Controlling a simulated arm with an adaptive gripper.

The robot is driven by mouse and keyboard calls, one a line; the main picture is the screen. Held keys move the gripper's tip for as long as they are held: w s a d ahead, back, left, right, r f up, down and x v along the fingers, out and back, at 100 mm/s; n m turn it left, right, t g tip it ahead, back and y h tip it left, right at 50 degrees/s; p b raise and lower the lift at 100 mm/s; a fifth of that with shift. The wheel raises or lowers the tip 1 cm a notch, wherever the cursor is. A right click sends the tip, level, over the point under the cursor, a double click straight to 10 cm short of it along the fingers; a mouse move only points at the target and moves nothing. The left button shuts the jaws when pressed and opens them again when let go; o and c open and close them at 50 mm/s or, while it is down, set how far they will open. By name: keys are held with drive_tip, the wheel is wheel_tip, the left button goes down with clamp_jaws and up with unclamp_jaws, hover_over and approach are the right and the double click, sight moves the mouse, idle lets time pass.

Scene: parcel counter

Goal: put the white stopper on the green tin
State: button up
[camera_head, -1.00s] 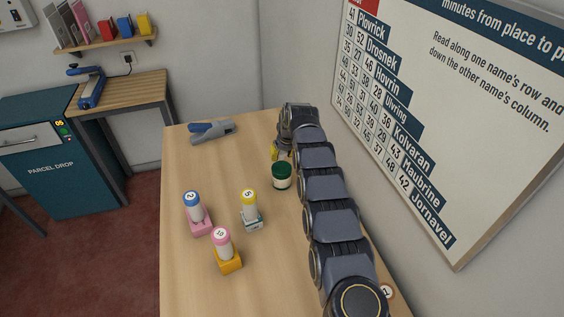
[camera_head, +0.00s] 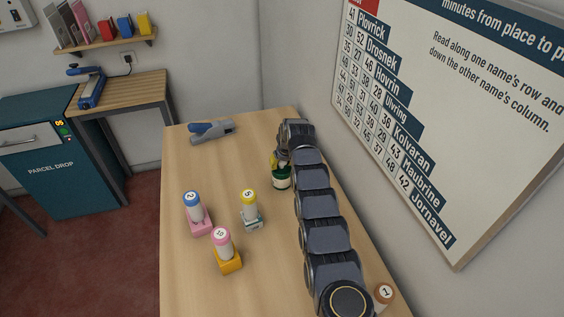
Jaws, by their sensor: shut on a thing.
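A yellow patch shows at the gripper. I cannot tell whether the held thing touches the tin.
A grey-blue stapler-like tool (camera_head: 211,132) lies at the back. A brown-capped piece (camera_head: 383,297) stands front right.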

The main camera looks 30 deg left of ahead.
drive_tip(key=o, duration=0.7)
drive_tip(key=shift+v, duration=1.3)
drive_tip(key=v, duration=0.9)
drive_tip(key=shift+d+r, duration=0.1)
drive_tip(key=shift+r, duration=0.15)
